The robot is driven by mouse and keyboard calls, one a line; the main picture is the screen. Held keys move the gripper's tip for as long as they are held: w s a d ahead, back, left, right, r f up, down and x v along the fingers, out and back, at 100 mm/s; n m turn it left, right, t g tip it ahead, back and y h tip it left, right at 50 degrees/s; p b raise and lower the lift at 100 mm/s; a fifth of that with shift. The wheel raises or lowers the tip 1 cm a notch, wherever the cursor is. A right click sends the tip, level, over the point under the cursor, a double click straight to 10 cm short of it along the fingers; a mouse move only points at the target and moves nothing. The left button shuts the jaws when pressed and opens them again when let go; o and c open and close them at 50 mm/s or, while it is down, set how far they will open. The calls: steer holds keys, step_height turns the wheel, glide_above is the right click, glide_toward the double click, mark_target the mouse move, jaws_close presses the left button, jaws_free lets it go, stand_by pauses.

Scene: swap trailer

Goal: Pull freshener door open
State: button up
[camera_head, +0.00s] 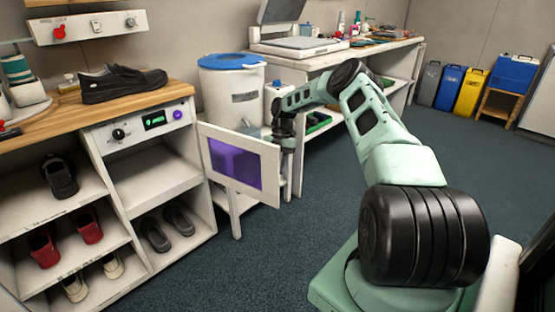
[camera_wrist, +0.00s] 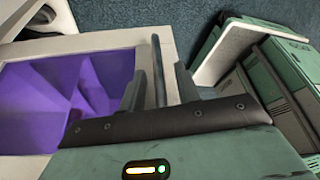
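The freshener door (camera_head: 213,133) is a white panel with a purple window. It stands swung out from the right side of the shoe cabinet, leaving the compartment (camera_head: 152,178) in view. My gripper (camera_head: 286,132) is at the door's free right edge, partly hidden by it in the head view. In the wrist view, the door's white frame (camera_wrist: 100,41) and purple window fill the left side. My gripper (camera_wrist: 163,88) has its dark fingers apart beside the door's edge. A dark upright bar stands between them; I cannot tell whether they touch it.
Shoes fill the cabinet's lower shelves, and a black shoe (camera_head: 122,84) lies on the wooden top. A white bin with a blue lid (camera_head: 232,62) stands behind the door. A workbench (camera_head: 340,58) is behind my arm. Dark carpet is clear in front of the door.

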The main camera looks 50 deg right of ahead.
steer(key=p+v, duration=0.1)
steer(key=v, duration=1.6)
steer(key=shift+r+p, duration=0.15)
steer(key=shift+p, duration=0.2)
